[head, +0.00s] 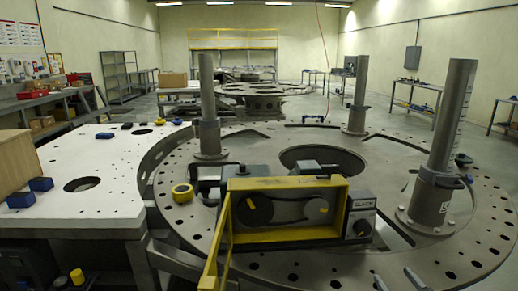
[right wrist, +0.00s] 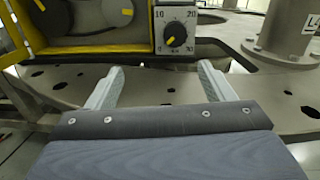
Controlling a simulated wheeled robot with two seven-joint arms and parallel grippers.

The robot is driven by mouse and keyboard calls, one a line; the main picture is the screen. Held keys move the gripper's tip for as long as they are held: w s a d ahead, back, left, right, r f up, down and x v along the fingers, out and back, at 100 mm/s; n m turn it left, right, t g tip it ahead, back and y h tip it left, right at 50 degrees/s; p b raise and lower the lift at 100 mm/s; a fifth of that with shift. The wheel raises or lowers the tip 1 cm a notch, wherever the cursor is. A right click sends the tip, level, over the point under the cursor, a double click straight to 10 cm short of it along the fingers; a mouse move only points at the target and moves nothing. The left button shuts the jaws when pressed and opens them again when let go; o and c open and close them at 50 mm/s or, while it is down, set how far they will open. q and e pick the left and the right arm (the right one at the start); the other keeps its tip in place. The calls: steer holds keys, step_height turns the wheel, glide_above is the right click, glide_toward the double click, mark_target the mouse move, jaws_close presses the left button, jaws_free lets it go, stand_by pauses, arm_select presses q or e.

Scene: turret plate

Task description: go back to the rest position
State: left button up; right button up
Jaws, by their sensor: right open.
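My right gripper (right wrist: 160,82) is open and empty in the right wrist view, its two pale fingers spread apart. Its fingertips point at the plate edge below a grey dial box (right wrist: 176,30) with a black knob, and I see nothing between them. In the head view only small parts of the right gripper (head: 396,281) show at the bottom edge, right of centre. The dial box (head: 360,216) stands at the right end of a yellow-framed unit (head: 290,238) on the round turret plate (head: 290,273). My left gripper is not in view.
Tall grey posts (head: 452,115) stand on the plate. A yellow guard panel (head: 216,245) juts toward me from the unit. A white table (head: 110,205) with blue blocks (head: 41,184) and a cardboard box (head: 14,163) is at left.

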steer(key=s+a+r+n+g+y, duration=0.35)
steer(key=a+r+n+y, duration=0.45)
steer(key=a, duration=0.3)
steer(key=s+a+r+n+g+y, duration=0.2)
steer(key=s+a+r+n+g, duration=0.2)
steer(key=s+a+n+g, duration=0.45)
steer(key=s+a+f+n+g+h, duration=0.1)
steer(key=s+a+f+n+h, duration=0.15)
steer(key=s+n, duration=0.75)
steer(key=s+d+f+n+h, duration=0.3)
steer(key=s+d+n+h, duration=0.2)
steer(key=s+d+h, duration=0.1)
steer(key=shift+s+f+t, duration=0.15)
steer(key=shift+s+t, duration=0.15)
steer(key=shift+s, duration=0.6)
steer(key=shift+h, duration=0.25)
